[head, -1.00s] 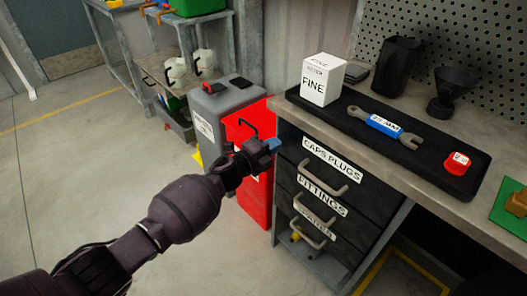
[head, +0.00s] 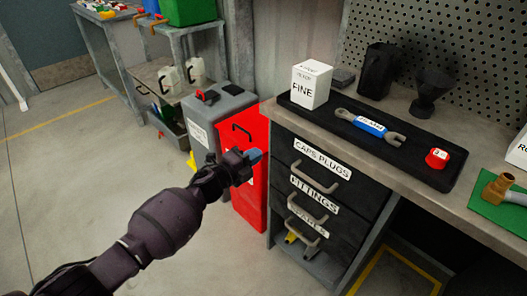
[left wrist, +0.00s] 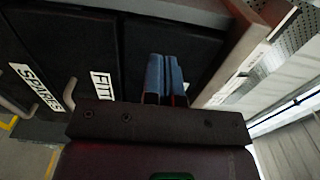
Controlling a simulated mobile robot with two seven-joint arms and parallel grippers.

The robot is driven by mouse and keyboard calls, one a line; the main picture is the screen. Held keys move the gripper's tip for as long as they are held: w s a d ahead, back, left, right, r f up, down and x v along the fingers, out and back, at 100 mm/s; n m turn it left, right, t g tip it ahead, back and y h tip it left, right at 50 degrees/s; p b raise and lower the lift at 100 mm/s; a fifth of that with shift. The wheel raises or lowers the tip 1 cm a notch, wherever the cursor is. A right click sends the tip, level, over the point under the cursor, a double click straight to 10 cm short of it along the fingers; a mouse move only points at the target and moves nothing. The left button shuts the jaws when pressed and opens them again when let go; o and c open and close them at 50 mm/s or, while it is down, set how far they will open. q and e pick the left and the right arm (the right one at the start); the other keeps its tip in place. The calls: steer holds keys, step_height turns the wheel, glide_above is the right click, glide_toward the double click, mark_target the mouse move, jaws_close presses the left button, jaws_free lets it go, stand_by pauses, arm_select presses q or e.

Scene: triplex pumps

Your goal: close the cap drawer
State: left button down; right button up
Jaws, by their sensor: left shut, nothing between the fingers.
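The cap drawer (head: 290,151) is the dark top drawer under the workbench, with a "CAPS PLUGS" label (head: 321,158) and a grey bar handle (head: 315,178). Its front looks about flush with the drawers below. My left gripper (head: 254,156) is shut and empty, with blue fingertips, to the left of the drawer front and apart from the handle in the head view. In the left wrist view the blue fingers (left wrist: 165,76) are together in front of the dark drawer fronts and partly hide them. My right gripper is not in view.
Below are the fittings drawer (head: 288,183) and the spares drawer (head: 283,212). A red bin (head: 248,201) stands left of the bench, behind my left gripper. On the bench a black tray (head: 400,155) holds a white "FINE" box (head: 310,86), a wrench and a red cap.

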arm_select(q)
steer(key=s+a+n+y+p, duration=0.4)
steer(key=s+a+n, duration=0.5)
steer(key=s, duration=0.7)
steer(key=s+a+n+y+p, duration=0.4)
steer(key=s+a+n, duration=0.5)
steer(key=s, duration=0.8)
steer(key=s+a+n+y+p, duration=0.5)
steer(key=s+a+n, duration=0.4)
steer(key=s, duration=0.8)
steer(key=shift+a+r+g+y, duration=0.15)
steer(key=shift+a+g+y, duration=0.2)
steer(key=shift+a, duration=0.5)
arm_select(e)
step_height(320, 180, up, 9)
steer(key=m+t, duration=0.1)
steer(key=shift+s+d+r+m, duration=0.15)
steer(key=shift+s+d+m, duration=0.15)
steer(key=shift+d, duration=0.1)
arm_select(q)
steer(key=shift+s, duration=0.1)
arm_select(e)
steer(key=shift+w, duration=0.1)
